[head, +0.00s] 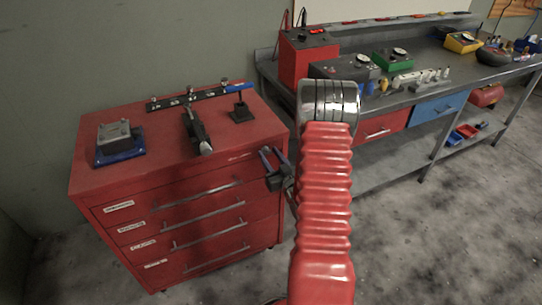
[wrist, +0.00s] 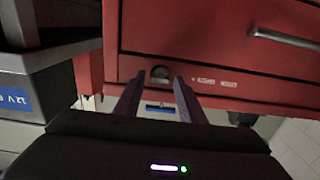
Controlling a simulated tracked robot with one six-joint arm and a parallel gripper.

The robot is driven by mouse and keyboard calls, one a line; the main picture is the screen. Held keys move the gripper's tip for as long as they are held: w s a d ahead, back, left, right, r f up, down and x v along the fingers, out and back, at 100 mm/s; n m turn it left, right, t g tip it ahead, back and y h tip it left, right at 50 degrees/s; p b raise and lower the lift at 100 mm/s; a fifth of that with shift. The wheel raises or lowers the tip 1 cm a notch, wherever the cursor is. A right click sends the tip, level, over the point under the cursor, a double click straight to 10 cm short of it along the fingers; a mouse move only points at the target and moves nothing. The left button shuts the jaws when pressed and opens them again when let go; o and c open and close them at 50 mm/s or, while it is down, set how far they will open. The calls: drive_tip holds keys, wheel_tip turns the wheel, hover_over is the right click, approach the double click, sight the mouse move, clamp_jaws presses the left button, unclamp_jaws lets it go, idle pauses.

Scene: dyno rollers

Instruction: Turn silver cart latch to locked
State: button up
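The red cart (head: 185,215) stands on the left in the head view, with several drawers. In the wrist view its red side (wrist: 220,78) fills the upper right. A small round silver latch (wrist: 160,73) sits in a dark recess low on this face, with small pale labels to its right. I cannot read them or tell how the latch is turned. My gripper (wrist: 156,90) is open, its two fingers on either side of the latch in the picture, with nothing between them. Contact is not clear. In the head view my gripper (head: 270,160) is beside the cart's right edge; the latch is hidden.
A drawer handle (wrist: 285,38) is at upper right in the wrist view. A dark box with a blue label (wrist: 15,100) is at left. On the cart top lie a blue-based block (head: 118,142) and tools. A workbench (head: 400,95) stands behind.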

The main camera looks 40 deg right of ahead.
drive_tip(key=c, duration=0.7)
drive_tip(key=shift+s+d, duration=0.1)
drive_tip(key=shift+d, duration=0.15)
drive_tip(key=shift+c, duration=0.6)
drive_tip(key=shift+a, duration=0.15)
